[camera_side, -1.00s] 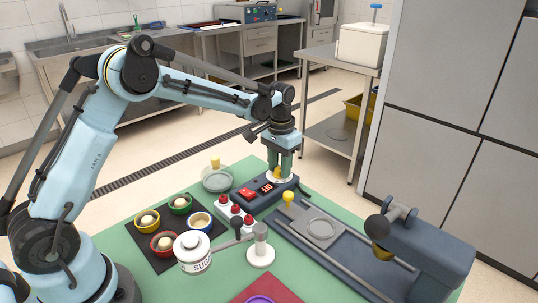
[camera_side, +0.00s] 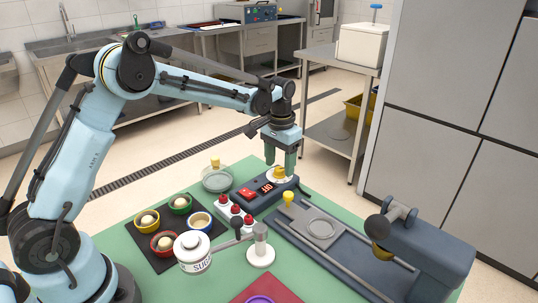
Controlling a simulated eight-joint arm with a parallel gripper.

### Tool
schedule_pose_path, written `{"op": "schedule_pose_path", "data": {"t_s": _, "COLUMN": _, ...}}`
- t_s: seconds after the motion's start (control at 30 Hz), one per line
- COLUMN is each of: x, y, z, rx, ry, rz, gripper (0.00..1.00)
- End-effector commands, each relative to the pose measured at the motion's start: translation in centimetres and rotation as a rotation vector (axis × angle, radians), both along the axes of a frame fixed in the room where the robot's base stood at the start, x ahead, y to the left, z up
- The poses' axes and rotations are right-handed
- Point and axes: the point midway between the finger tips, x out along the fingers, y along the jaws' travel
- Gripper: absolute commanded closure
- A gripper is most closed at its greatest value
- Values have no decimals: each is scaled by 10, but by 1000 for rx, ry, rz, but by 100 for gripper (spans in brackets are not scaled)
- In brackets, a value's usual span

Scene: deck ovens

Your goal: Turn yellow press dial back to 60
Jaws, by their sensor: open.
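The yellow press dial (camera_side: 279,172) sits on a pale round plate at the far end of the dark control box (camera_side: 256,197). A small lit red display (camera_side: 266,187) is beside the dial; its figures are too small to read surely. A red switch (camera_side: 246,193) is on the same box. My gripper (camera_side: 280,163) points down just above the dial. Its two greenish fingers are apart, with the dial's top showing below and between them. Nothing is held. The dial's pointer mark cannot be made out.
The press (camera_side: 430,250) with its rails stands at the right. Several bowls sit on a dark mat (camera_side: 137,238). A glass dish (camera_side: 217,180) is at left.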

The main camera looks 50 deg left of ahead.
Motion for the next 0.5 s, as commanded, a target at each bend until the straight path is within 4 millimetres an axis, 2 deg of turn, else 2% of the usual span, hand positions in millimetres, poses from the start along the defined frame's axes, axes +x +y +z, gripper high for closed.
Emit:
{"op": "schedule_pose_path", "data": {"t_s": 0.3, "x": 0, "y": 0, "z": 63, "rx": 0, "ry": 0, "rz": 0, "gripper": 39}}
{"op": "schedule_pose_path", "data": {"t_s": 0.5, "x": 0, "y": 0, "z": 93, "rx": 0, "ry": 0, "rz": 0, "gripper": 39}}
